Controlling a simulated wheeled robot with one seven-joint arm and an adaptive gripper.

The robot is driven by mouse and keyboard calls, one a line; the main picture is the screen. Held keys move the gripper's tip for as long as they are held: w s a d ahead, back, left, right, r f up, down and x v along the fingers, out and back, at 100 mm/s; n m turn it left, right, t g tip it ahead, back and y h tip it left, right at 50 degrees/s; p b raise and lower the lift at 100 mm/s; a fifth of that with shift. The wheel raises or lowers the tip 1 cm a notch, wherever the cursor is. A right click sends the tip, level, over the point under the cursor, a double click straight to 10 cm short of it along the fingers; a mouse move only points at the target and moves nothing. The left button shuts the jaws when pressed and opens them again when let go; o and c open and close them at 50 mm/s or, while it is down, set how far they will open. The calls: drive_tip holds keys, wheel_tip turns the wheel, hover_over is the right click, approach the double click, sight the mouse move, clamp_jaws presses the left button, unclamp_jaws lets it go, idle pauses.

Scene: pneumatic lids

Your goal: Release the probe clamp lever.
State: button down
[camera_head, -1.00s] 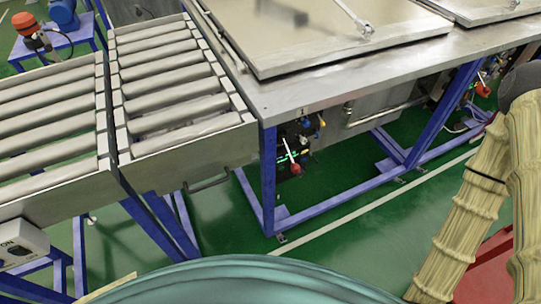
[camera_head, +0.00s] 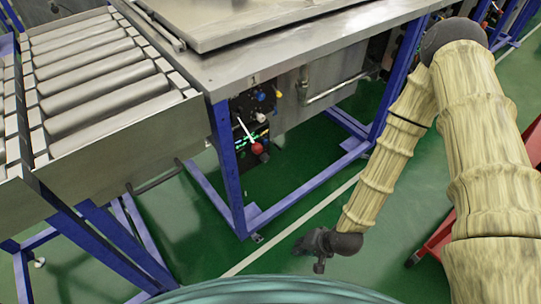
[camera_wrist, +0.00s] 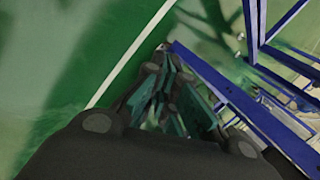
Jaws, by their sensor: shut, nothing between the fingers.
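A small valve and control panel (camera_head: 262,112) hangs under the left end of the steel table. A pale, thin lever (camera_head: 245,130) with a red ball knob (camera_head: 257,148) stands out from it, slanting. Blue and yellow knobs and small green lights are beside it; I cannot read any label. My gripper (camera_head: 305,243) is low over the green floor, to the right of and below the panel, well apart from the lever. In the wrist view my gripper (camera_wrist: 165,75) has its dark fingers together, empty; the lever is not visible there.
A blue table leg (camera_head: 226,165) stands just left of the panel, and blue rails run near the floor. A roller conveyor (camera_head: 95,80) is at left. The steel table (camera_head: 215,72) overhangs the panel. A handle bar (camera_head: 335,90) is to its right. Open floor lies in front.

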drive_tip(key=w+a+f+m+t+y+b, duration=0.2)
drive_tip(key=w+m+t+b, duration=0.1)
drive_tip(key=w+b, duration=0.55)
drive_tip(key=w+a+f+m+t+y+b, duration=0.1)
drive_tip(key=w+a+m+t+y+b, duration=0.15)
drive_tip(key=w+b, duration=0.6)
drive_tip(key=w+d+r+m+t+y+b, duration=0.25)
drive_tip(key=w+b, duration=0.35)
drive_tip(key=w, duration=0.3)
drive_tip(key=w+d+r+m+t+y+b, duration=0.1)
drive_tip(key=w+d+r+t+b, duration=0.1)
drive_tip(key=w+d+r+b, duration=0.35)
drive_tip(key=s+a+b+x, duration=0.1)
drive_tip(key=b+x, duration=0.6)
drive_tip(key=x, duration=0.6)
drive_tip(key=shift+a, duration=0.6)
